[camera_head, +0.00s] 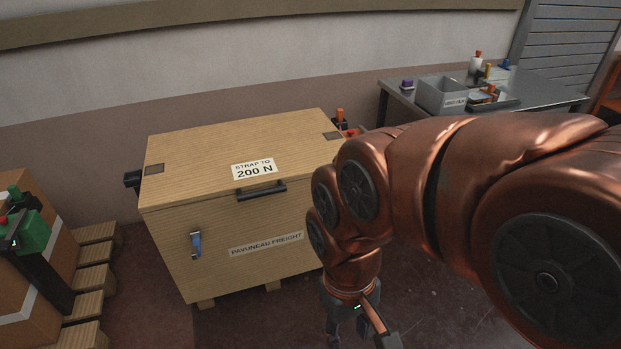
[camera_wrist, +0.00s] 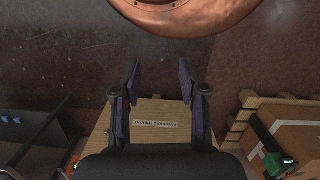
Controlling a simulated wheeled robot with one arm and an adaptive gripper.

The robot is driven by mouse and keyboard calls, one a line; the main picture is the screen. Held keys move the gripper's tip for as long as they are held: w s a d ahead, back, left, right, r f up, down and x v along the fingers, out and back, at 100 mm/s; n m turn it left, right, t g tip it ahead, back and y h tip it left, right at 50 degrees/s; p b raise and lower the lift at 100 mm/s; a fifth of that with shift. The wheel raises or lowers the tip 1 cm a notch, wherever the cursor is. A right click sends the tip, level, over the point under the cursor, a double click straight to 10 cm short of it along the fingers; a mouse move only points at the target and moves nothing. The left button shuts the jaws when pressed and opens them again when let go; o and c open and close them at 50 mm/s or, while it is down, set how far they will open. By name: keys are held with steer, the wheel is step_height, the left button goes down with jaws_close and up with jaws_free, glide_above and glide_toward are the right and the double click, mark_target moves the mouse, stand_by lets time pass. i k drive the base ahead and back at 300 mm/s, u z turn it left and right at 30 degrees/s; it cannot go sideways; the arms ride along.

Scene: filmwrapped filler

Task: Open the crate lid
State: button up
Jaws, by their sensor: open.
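The wooden crate (camera_head: 225,262) stands in the middle of the head view. Its lid (camera_head: 215,152) lies flat on top and looks closed, with a "STRAP TO 200 N" label. A dark bar handle (camera_head: 262,190) is on the lid's front edge. A blue latch (camera_head: 196,244) is on the front face at the left. My gripper (camera_head: 358,338) is in front of the crate's right side, low and apart from it, partly cut off by the frame. In the wrist view my gripper (camera_wrist: 160,75) is open and empty, with the crate's front (camera_wrist: 158,112) partly hidden behind it.
A grey metal table (camera_head: 540,90) with a grey bin (camera_head: 442,95) and small items stands at the back right. Bare floor (camera_head: 440,300) lies right of the crate.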

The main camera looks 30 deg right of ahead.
mark_target(185, 166)
steer(key=z, duration=0.15)
steer(key=k, duration=0.6)
steer(key=z, duration=0.1)
steer(key=i, duration=0.55)
steer(key=u, duration=0.7)
steer(key=i, duration=0.5)
steer(key=u, duration=0.6)
